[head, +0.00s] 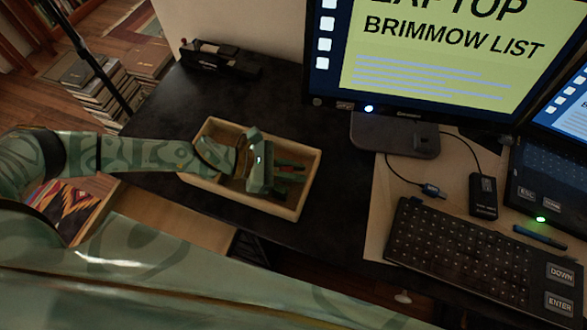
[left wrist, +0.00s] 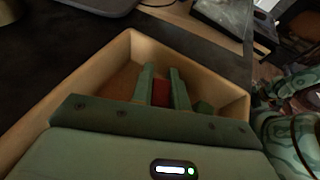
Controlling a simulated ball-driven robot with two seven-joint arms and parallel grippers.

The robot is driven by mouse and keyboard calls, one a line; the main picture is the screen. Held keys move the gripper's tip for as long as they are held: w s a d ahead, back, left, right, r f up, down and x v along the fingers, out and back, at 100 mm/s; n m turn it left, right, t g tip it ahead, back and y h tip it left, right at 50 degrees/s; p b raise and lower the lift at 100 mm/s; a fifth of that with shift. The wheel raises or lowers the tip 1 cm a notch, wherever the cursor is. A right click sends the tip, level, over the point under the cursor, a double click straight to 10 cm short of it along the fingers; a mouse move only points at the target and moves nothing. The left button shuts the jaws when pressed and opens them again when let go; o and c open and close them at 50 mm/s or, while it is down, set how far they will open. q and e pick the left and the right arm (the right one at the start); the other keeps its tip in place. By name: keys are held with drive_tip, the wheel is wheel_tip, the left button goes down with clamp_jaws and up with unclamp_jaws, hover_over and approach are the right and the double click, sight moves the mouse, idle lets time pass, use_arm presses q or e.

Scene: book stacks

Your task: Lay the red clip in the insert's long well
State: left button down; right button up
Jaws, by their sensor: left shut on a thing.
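A pale wooden insert (head: 312,160) lies on the dark desk, left of the monitor. It also shows in the left wrist view (left wrist: 215,70), with its rim around my fingers. My left gripper (head: 291,172) reaches into it from the left, low over its floor. In the left wrist view my left gripper (left wrist: 162,82) is shut on the red clip (left wrist: 160,93), which shows as a red patch between the two green fingers. Most of the clip is hidden, and I cannot tell whether it touches the insert's floor. No divider between wells is clear. My right gripper is not in view.
A monitor on a dark stand (head: 395,135) is right of the insert. A keyboard (head: 460,250), a small black device (head: 483,195) and a cable lie farther right. A black desk item (head: 215,57) stands at the back left. Bare desk surrounds the insert's far side.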

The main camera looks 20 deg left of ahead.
use_arm(q)
drive_tip(key=c, duration=1.7)
unclamp_jaws()
drive_tip(key=shift+f, duration=0.2)
drive_tip(key=shift+o, duration=0.3)
drive_tip(key=shift+r, duration=0.25)
drive_tip(key=p+v, duration=0.1)
drive_tip(key=v, duration=1.1)
